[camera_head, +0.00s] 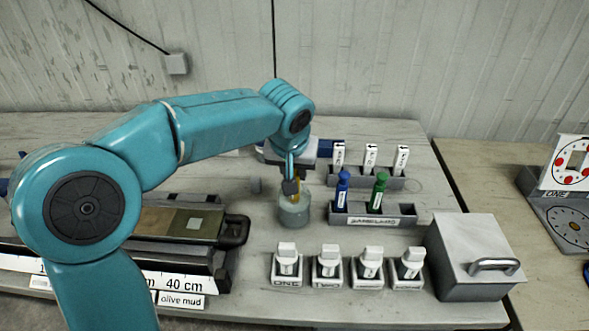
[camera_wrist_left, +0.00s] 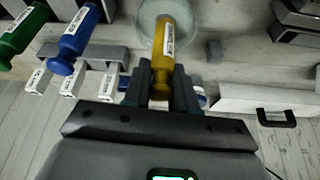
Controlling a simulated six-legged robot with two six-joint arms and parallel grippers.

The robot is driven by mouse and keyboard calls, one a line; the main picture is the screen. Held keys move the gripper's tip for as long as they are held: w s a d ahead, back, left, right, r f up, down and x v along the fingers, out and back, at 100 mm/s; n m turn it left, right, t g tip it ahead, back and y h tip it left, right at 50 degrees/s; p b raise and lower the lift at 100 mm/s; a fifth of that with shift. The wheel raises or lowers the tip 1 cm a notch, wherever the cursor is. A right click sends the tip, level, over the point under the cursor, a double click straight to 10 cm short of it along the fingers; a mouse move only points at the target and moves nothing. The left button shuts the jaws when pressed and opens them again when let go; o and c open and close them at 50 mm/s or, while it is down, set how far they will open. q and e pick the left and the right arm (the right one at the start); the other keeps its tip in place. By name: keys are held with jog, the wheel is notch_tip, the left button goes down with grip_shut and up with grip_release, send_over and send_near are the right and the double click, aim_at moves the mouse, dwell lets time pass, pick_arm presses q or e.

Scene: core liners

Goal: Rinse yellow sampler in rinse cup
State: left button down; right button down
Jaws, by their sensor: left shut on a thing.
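The yellow sampler (camera_head: 297,194) is upright in my left gripper (camera_head: 291,186), with its lower part at the mouth of the clear rinse cup (camera_head: 294,214). In the left wrist view the yellow sampler (camera_wrist_left: 166,48) stands between the two dark fingers of my left gripper (camera_wrist_left: 162,88), which are shut on its handle. Its lower end overlaps the round cup (camera_wrist_left: 146,18) there. How deep the tip sits in the cup's liquid I cannot tell. My right gripper is in neither view.
A blue sampler (camera_head: 342,191) and a green sampler (camera_head: 378,193) stand in a grey rack (camera_head: 388,220) right of the cup. White-capped containers stand in front and behind. A grey handled box (camera_head: 468,255) is at right, a core tray (camera_head: 232,236) at left.

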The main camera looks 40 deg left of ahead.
pick_arm(q)
jog(key=shift+r, duration=0.25)
jog(key=shift+f, duration=0.15)
jog(key=shift+f+b, duration=0.65)
jog(key=shift+b, duration=0.05)
jog(key=shift+r, duration=0.2)
jog(key=shift+r+p, duration=0.6)
jog(key=shift+f, duration=0.1)
